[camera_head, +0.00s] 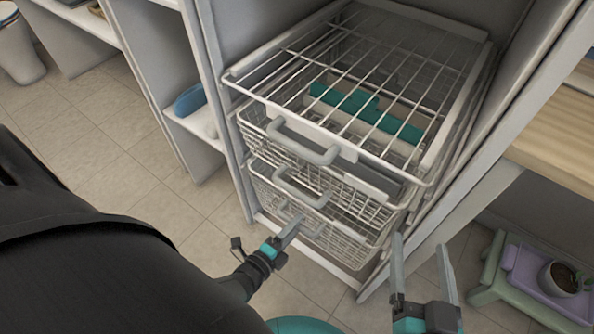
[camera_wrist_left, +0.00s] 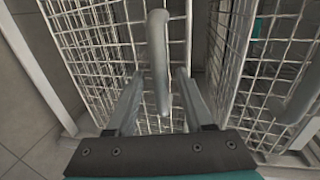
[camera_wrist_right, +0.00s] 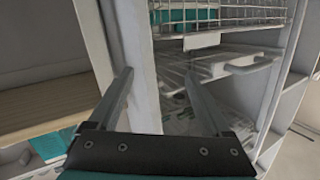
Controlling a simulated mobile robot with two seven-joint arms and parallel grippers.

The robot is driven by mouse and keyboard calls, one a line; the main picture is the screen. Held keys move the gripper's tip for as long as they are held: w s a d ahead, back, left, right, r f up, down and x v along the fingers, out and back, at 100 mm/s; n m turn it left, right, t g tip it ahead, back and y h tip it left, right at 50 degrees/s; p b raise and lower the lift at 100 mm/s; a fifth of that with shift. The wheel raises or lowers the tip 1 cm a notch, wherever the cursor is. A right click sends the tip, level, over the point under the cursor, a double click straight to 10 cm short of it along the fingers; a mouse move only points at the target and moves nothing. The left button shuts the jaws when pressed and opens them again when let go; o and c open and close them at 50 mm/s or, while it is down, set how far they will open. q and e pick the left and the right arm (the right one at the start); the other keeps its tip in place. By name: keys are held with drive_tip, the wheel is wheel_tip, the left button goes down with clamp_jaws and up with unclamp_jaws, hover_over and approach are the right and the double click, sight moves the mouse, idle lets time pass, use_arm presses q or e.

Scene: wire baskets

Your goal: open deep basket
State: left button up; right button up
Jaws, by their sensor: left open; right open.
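The wire baskets sit one above another in a white cabinet. The lowest basket (camera_head: 338,246) has a grey handle (camera_head: 297,221) on its front. My left gripper (camera_head: 292,229) is at this handle. In the left wrist view the handle (camera_wrist_left: 158,65) stands between the two open fingers (camera_wrist_left: 155,95), in front of the tall wire mesh (camera_wrist_left: 92,45). I cannot tell whether the fingers touch it. My right gripper (camera_head: 423,255) is open and empty, to the right of the baskets near the cabinet's side. The right wrist view shows its spread fingers (camera_wrist_right: 158,90). I cannot tell which basket is the deep one.
Above are a middle basket with a handle (camera_head: 302,190) and a top wire shelf (camera_head: 350,75) with its own handle (camera_head: 300,140). Teal and white items (camera_head: 365,110) lie beneath the shelf's wires. Floor at left is clear.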

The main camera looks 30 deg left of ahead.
use_arm(q)
drive_tip(key=shift+w+f, duration=0.1)
drive_tip(key=shift+w, duration=0.45)
clamp_jaws()
idle(1.3)
